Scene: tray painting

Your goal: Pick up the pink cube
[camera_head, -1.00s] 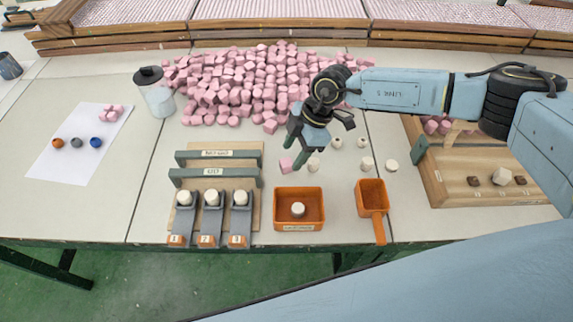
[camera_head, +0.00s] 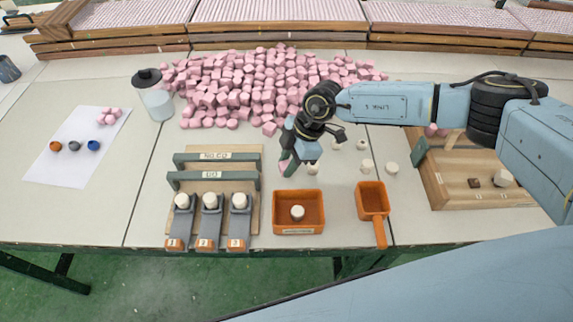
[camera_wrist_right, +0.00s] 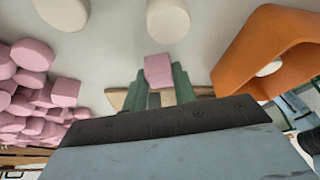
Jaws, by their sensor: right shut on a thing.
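The pink cube (camera_wrist_right: 158,70) sits between the green fingertips of my right gripper (camera_wrist_right: 160,82) in the right wrist view. The fingers are shut on it. In the head view my right gripper (camera_head: 288,168) is low over the table, just behind the orange tray. Only a sliver of the pink cube (camera_head: 282,168) shows there, beside the fingers. I cannot tell whether the cube still touches the table. My left gripper is not in view.
An orange tray (camera_head: 278,228) with a white piece stands in front. An orange scoop (camera_head: 372,187) lies to its right. Loose white pieces (camera_head: 391,168) stand nearby. A large heap of pink cubes (camera_head: 250,85) lies behind. A wooden rack (camera_head: 255,215) is at left, a wooden box (camera_head: 437,190) at right.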

